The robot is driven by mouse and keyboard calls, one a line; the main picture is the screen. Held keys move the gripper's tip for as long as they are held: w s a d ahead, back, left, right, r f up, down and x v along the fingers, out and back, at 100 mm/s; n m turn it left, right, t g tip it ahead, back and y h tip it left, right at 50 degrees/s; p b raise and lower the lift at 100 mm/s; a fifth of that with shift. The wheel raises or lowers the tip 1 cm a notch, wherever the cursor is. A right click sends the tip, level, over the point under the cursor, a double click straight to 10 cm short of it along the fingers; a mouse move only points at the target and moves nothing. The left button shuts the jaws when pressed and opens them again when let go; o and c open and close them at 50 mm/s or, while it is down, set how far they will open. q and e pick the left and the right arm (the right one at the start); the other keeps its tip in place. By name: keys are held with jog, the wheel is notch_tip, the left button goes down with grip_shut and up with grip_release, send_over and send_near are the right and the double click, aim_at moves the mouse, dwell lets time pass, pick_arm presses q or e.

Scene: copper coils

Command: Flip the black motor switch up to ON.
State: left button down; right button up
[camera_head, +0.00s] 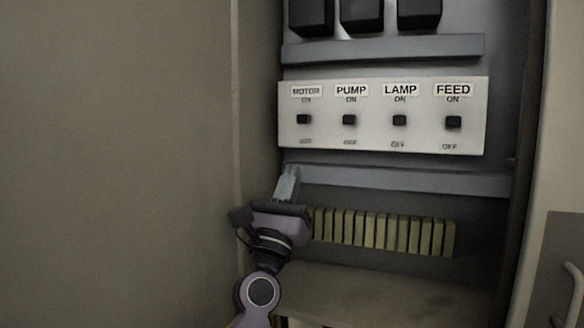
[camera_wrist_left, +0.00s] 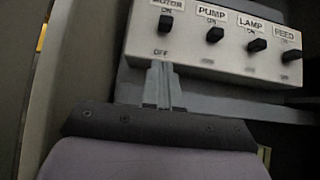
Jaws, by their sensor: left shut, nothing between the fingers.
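The black motor switch (camera_head: 303,119) is the leftmost on a pale panel (camera_head: 380,142), under the label MOTOR. It also shows in the left wrist view (camera_wrist_left: 166,22), between its ON and OFF marks; its lever angle is hard to tell. My left gripper (camera_head: 289,170) is shut and empty. Its fingertips are below the motor switch, near the panel's lower edge, and in the left wrist view (camera_wrist_left: 160,66) they point up toward the OFF mark. Whether they touch the panel cannot be told. My right gripper is not in view.
The pump switch (camera_head: 349,120), lamp switch (camera_head: 399,120) and feed switch (camera_head: 453,122) sit to the right on the same panel. A grey rail (camera_head: 420,181) runs below it, above a row of yellowish terminal blocks (camera_head: 385,231). The cabinet's side wall is close on the left.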

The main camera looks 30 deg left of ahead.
pick_arm(q)
jog(key=b+v, duration=0.1)
jog(key=v, duration=0.4)
jog(key=shift+s+f, duration=0.2)
jog(key=shift+s, duration=0.1)
dwell(0.4)
